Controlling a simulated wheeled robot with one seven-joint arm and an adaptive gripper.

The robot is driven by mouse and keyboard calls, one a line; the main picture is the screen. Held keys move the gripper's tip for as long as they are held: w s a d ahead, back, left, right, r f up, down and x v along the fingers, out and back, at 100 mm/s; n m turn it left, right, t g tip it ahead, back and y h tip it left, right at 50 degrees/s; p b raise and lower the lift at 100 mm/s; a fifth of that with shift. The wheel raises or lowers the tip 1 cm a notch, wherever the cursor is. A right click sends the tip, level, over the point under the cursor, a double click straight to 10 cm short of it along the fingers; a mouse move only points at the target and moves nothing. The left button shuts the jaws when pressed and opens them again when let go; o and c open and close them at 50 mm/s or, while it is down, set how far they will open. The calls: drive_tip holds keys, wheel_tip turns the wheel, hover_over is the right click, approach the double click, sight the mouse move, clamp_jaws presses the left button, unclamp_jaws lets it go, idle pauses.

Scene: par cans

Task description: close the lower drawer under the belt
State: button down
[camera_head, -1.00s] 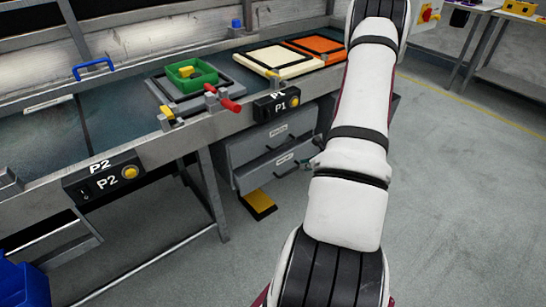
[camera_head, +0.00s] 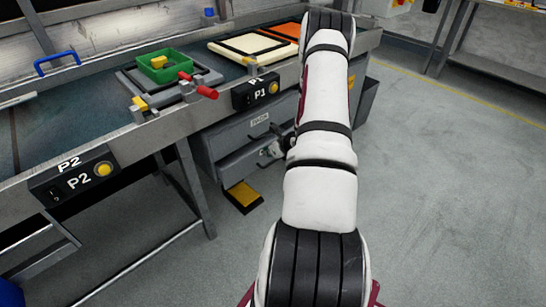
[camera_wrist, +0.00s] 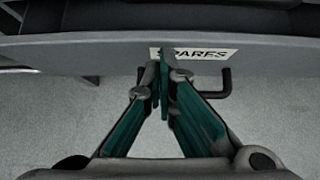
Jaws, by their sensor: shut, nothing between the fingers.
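The lower drawer (camera_head: 236,165) is a grey front in the cabinet under the belt, partly hidden by my arm and gripper. In the wrist view its front (camera_wrist: 90,55) spans the picture, with a white SPARES label (camera_wrist: 200,54) and a dark bar handle (camera_wrist: 228,82). A dark space shows behind the front's top edge, so it seems to stand out somewhat; how far I cannot tell. My gripper (camera_head: 271,151) looks small in the head view.
The upper drawer (camera_head: 245,132) sits above, under the P1 box (camera_head: 256,92). A yellow-topped block (camera_head: 243,195) lies on the floor below the cabinet. The belt (camera_head: 85,95) carries a green tray (camera_head: 164,66). The floor to the right is clear.

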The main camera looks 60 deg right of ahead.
drive_tip(key=shift+w, duration=0.2)
drive_tip(key=shift+w+d+b, duration=0.15)
drive_tip(key=shift+w+b, duration=0.2)
drive_tip(key=shift+w, duration=0.25)
drive_tip(key=shift+w+d+b, duration=0.15)
drive_tip(key=shift+w+b, duration=0.15)
drive_tip(key=shift+w, duration=0.3)
drive_tip(key=shift+s, duration=0.1)
